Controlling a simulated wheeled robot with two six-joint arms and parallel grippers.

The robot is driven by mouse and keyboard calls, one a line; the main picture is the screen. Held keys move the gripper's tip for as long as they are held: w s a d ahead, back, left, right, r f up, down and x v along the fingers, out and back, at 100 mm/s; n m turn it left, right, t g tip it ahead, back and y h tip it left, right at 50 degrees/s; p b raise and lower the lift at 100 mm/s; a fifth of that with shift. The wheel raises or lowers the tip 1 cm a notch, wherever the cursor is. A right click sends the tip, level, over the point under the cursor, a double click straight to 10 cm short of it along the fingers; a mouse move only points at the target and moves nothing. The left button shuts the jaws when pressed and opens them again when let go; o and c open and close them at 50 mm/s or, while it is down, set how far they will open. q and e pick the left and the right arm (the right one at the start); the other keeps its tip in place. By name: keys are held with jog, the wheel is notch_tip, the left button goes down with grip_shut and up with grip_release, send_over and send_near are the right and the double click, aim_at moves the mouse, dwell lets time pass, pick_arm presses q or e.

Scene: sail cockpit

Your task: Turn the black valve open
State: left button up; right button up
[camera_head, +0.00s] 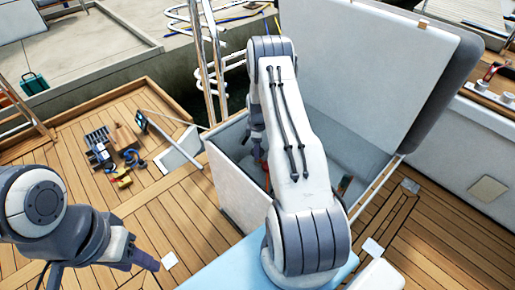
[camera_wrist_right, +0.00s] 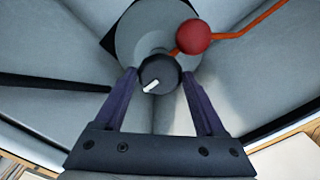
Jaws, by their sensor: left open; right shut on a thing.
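The black valve is a round black knob (camera_wrist_right: 160,74) with a white pointer mark aimed toward the lower left of the right wrist view. It sits in front of a round grey plate (camera_wrist_right: 150,32). My right gripper (camera_wrist_right: 159,76) has its two fingers on either side of the knob and is shut on it. In the head view the right gripper (camera_head: 257,150) reaches down into an open white locker (camera_head: 238,190), and my arm hides the knob there. My left gripper (camera_head: 108,268) is open and empty over the deck at the lower left.
A red ball (camera_wrist_right: 193,37) on an orange rod is close beside the knob. The locker's raised lid (camera_head: 375,60) stands behind my right arm. Several small items, including a dark tray (camera_head: 98,138), lie on the deck at left. A light blue surface (camera_head: 225,268) is in front.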

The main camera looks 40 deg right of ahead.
jog(key=shift+n, duration=0.4)
jog(key=o, duration=1.3)
jog(key=shift+r, duration=0.1)
notch_tip(320, 180, up, 10)
jog(key=shift+r+p, duration=0.15)
jog(key=shift+p, duration=0.35)
